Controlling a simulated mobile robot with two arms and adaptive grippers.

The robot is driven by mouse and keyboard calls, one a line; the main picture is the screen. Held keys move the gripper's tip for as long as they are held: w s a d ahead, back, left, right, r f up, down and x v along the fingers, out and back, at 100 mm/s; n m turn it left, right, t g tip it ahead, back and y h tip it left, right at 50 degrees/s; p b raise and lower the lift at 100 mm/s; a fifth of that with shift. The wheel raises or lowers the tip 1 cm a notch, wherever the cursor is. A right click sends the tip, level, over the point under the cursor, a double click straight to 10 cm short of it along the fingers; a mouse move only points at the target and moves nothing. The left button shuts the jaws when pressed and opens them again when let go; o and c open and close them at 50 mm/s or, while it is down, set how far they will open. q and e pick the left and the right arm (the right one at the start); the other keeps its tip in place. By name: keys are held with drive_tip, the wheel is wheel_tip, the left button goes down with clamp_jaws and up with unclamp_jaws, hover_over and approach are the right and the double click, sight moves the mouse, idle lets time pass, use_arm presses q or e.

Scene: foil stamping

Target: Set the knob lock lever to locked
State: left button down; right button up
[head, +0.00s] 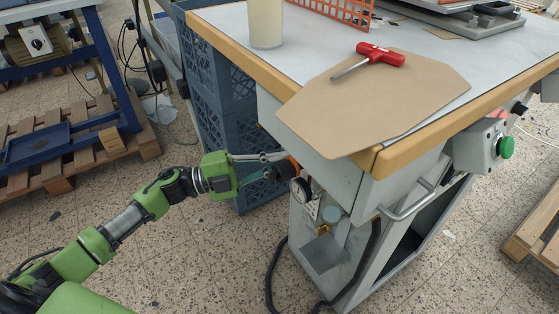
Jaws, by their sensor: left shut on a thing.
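My left gripper (272,167) reaches in from the left, below the table's left edge. It is shut on the dark knob (284,173) of a small air regulator on the side of the machine. An orange part (293,163) shows right at the fingertips, at the knob's far end; it may be the knob lock lever, but its setting is too small to read. A round white gauge (301,190) sits just below and right of the knob. The fingers hide part of the knob. My right gripper is not in view.
The table (331,55) overhangs the regulator closely. On it lie cardboard (400,105), a red-handled hex key (380,54) and a white cylinder (265,23). Blue crates (207,85) stand behind my gripper. A black hose (272,275) hangs below.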

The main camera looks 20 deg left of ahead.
use_arm(q)
drive_tip(key=c, duration=2.2)
unclamp_jaws()
drive_tip(key=shift+o, duration=0.2)
drive_tip(key=v, duration=1.2)
drive_tip(key=shift+f, duration=0.1)
